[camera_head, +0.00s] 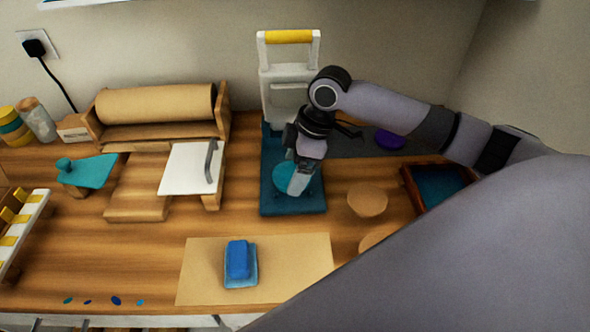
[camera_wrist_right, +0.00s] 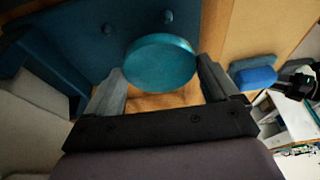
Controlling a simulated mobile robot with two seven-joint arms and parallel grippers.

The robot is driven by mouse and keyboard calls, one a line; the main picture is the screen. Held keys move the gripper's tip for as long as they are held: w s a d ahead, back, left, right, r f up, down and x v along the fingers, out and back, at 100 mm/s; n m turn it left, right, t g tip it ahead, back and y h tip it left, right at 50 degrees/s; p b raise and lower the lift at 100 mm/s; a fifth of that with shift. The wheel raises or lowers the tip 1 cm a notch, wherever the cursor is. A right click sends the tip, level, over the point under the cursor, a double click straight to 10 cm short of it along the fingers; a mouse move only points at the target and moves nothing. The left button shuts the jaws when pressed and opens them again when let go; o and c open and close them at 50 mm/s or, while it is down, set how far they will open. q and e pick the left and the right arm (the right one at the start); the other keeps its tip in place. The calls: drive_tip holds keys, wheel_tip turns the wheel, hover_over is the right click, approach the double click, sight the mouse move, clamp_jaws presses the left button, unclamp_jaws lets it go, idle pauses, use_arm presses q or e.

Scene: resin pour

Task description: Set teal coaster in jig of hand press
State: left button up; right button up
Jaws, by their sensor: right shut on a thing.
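The teal coaster (camera_head: 286,178) is a round disc over the dark teal base (camera_head: 292,208) of the hand press (camera_head: 290,88), which is white with a yellow handle. My right gripper (camera_head: 299,180) is over the base and shut on the coaster. In the right wrist view the coaster (camera_wrist_right: 160,62) lies between the two fingertips of the right gripper (camera_wrist_right: 161,86). The press base (camera_wrist_right: 75,40) shows behind it with small round pegs. I cannot tell whether the coaster touches the base. My left gripper is not seen in the head view.
A blue block (camera_head: 238,260) on a light blue pad lies on a tan mat (camera_head: 300,262) in front. Round wooden discs (camera_head: 367,200) and a wood-framed tray (camera_head: 440,185) are at right. A paper-roll stand (camera_head: 155,105) and white board (camera_head: 188,168) are at left.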

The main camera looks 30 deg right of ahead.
drive_tip(key=shift+w+d, duration=0.25)
drive_tip(key=shift+w, duration=0.2)
drive_tip(key=shift+w+d, duration=0.2)
drive_tip(key=shift+w, duration=0.25)
drive_tip(key=shift+f, duration=1.75)
drive_tip(key=shift+f, duration=0.15)
drive_tip(key=o, duration=0.8)
drive_tip(key=v, duration=1.2)
drive_tip(key=shift+p, duration=0.3)
